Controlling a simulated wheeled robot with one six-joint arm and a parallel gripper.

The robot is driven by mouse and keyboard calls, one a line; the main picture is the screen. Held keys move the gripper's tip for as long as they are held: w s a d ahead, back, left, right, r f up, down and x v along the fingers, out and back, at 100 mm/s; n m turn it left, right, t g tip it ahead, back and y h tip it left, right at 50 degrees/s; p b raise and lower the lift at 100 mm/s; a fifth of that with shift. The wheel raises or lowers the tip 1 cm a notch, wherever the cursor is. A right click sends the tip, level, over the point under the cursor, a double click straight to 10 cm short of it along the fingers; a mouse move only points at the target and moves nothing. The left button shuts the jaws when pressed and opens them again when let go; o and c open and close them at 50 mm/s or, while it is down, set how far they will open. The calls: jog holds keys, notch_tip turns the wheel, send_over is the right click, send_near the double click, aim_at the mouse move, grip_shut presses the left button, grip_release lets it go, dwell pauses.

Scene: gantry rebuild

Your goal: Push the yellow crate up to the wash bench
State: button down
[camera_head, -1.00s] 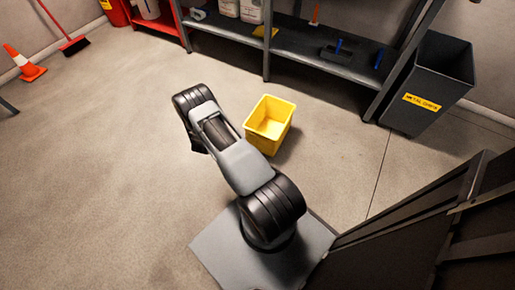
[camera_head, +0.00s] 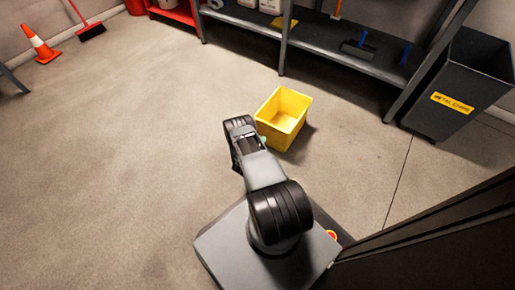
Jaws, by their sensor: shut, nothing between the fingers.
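The yellow crate (camera_head: 290,98) stands upright and open on the concrete floor, near the middle of the view. It looks empty. The grey metal bench (camera_head: 330,62), which I take to be the wash bench, stands along the back wall behind it. A strip of bare floor shows between the crate and the bench's front leg. My arm reaches from the bottom toward the crate's near left side, and its bend overlaps the floor just left of the crate. My gripper's fingers are hidden behind the arm, so I cannot tell whether they touch the crate.
A dark metal-chips bin (camera_head: 458,85) stands right of the bench. A dark panel (camera_head: 440,235) fills the lower right. An orange cone (camera_head: 40,46) and a red broom (camera_head: 90,30) are at the far left. The left floor is clear.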

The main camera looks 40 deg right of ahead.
aim_at(271, 129)
jog(key=shift+b+x, duration=1.2)
jog(key=shift+x, duration=2.15)
